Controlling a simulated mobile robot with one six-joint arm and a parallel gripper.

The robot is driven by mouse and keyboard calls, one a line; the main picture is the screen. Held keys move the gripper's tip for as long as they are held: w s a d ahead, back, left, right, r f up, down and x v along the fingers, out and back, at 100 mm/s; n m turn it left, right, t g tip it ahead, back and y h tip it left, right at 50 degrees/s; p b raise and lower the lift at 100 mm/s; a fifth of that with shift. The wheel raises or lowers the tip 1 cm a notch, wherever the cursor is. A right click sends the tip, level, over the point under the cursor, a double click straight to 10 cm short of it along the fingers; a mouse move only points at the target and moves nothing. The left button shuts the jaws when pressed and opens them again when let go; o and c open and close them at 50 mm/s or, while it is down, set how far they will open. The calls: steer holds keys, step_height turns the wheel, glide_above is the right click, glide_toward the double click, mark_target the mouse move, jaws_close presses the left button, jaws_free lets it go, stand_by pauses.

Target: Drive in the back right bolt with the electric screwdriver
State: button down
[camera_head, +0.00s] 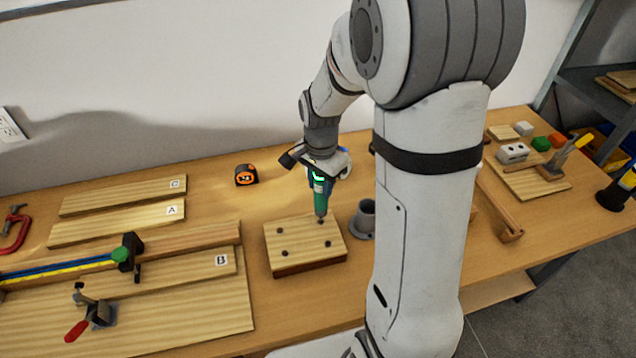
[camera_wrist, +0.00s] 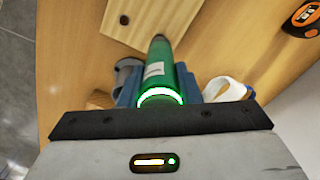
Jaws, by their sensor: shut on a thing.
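My gripper (camera_head: 324,172) is shut on the green electric screwdriver (camera_head: 320,196), which points down, roughly upright. In the wrist view the screwdriver (camera_wrist: 158,75) sits between the blue fingers (camera_wrist: 157,88) with a lit ring on its end. The wooden block (camera_head: 290,260) lies on the bench and carries several dark bolts. The screwdriver's tip is at the back right bolt (camera_head: 320,221); I cannot tell whether they touch. The front right bolt (camera_head: 327,243), front left bolt (camera_head: 285,254) and back left bolt (camera_head: 280,230) show clear of the tool. The wrist view shows part of the block (camera_wrist: 150,20).
A grey cup-like holder (camera_head: 364,218) stands just right of the block. An orange-black tape measure (camera_head: 245,175) lies behind it. Boards marked A (camera_head: 110,222), B (camera_head: 200,264) and C (camera_head: 120,196), with clamps, fill the left. My arm hides part of the bench.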

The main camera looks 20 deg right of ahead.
steer(key=shift+f, duration=0.1)
stand_by(0.3)
steer(key=shift+r+p, duration=2.1)
steer(key=shift+r, duration=1)
